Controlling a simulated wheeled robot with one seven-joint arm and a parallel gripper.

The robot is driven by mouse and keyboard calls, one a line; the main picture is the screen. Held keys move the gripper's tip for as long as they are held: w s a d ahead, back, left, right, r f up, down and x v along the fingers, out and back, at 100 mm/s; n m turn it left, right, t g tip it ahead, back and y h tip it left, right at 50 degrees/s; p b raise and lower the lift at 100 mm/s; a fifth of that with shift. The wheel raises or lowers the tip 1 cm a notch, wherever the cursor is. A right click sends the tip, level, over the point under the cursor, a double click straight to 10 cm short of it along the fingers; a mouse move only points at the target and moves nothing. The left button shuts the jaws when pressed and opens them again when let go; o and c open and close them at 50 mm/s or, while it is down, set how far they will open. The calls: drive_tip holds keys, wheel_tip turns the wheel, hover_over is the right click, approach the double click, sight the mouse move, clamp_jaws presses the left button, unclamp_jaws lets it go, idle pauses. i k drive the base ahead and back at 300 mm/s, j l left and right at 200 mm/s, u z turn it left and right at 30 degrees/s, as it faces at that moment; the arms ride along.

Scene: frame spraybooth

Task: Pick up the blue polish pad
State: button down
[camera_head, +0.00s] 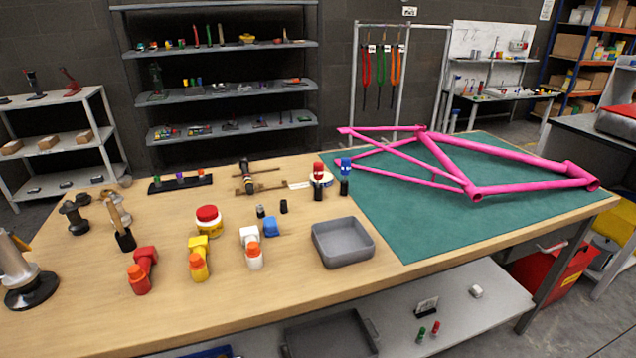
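A small blue block-like piece (270,227), which looks like the blue polish pad, lies on the wooden workbench (330,285). It is just right of a white bottle with an orange cap (251,247) and left of a grey tray (344,262). It appears uncovered from above. Another blue item (346,166), upright and small, stands farther back beside a red-topped one (319,170). My gripper is not in view.
Red (142,268) and yellow (199,258) bottles stand left of the white one. A red-lidded jar (208,221) and small dark cylinders (284,206) are close behind. A pink bike frame (447,160) lies on a green mat (420,235) at right. The bench front is clear.

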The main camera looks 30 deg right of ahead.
sight(270, 225)
drive_tip(key=z, duration=0.2)
drive_tip(key=i+j+z, duration=0.2)
drive_tip(key=j+z, duration=0.15)
drive_tip(key=i+j+z, duration=0.1)
drive_tip(key=j+z, duration=0.25)
drive_tip(key=j, duration=0.1)
